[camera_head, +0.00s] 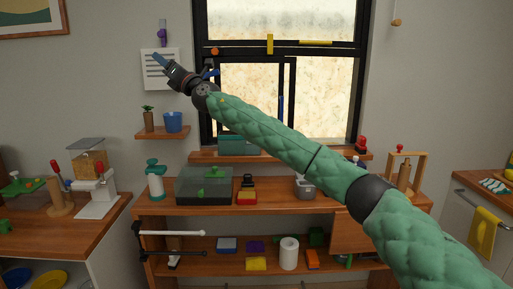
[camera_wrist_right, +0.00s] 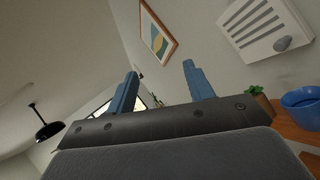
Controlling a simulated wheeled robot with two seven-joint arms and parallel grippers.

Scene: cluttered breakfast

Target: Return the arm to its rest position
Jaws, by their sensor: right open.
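My right arm, in a green quilted cover, reaches from the lower right across the head view to the upper left. My right gripper (camera_head: 182,65) is at its end, in front of the wall sheet and left of the window. Its two blue fingers also show in the right wrist view (camera_wrist_right: 158,88); they stand apart with nothing between them. My left gripper is in neither view.
Beneath the arm is a cluttered wooden counter (camera_head: 220,209). The wall above the arm's middle holds the window frame (camera_head: 285,48).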

